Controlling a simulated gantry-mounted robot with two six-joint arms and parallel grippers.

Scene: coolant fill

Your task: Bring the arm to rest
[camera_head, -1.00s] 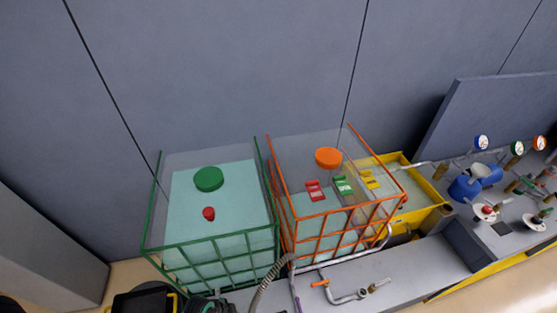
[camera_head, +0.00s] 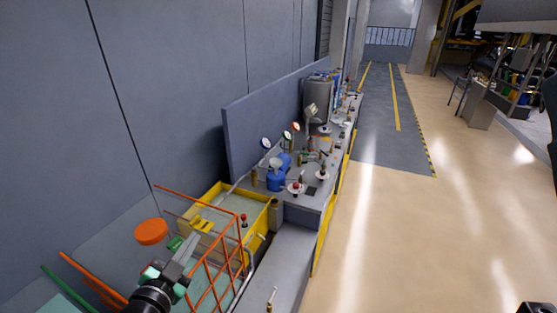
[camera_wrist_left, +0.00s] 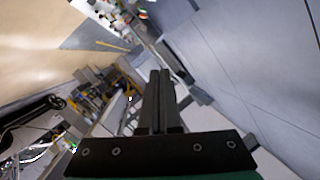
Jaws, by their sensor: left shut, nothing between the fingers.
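My left gripper (camera_head: 190,248) comes in from the bottom left of the head view. It is in front of the orange-framed tank (camera_head: 222,268) and hides part of it. In the left wrist view its two dark fingers (camera_wrist_left: 160,76) lie together, shut with nothing between them. The tank's orange round cap (camera_head: 151,231) is just left of the gripper, and a green tag (camera_head: 175,243) shows close beside it. I cannot tell the exact gap between gripper and tank. My right gripper is not in view.
A yellow tray (camera_head: 259,213) stands behind the orange tank. A grey bench (camera_head: 307,207) runs away with blue containers (camera_head: 276,176), gauges and valves. A grey panel (camera_head: 240,140) rises along its back. The pale floor (camera_head: 420,230) on the right is open.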

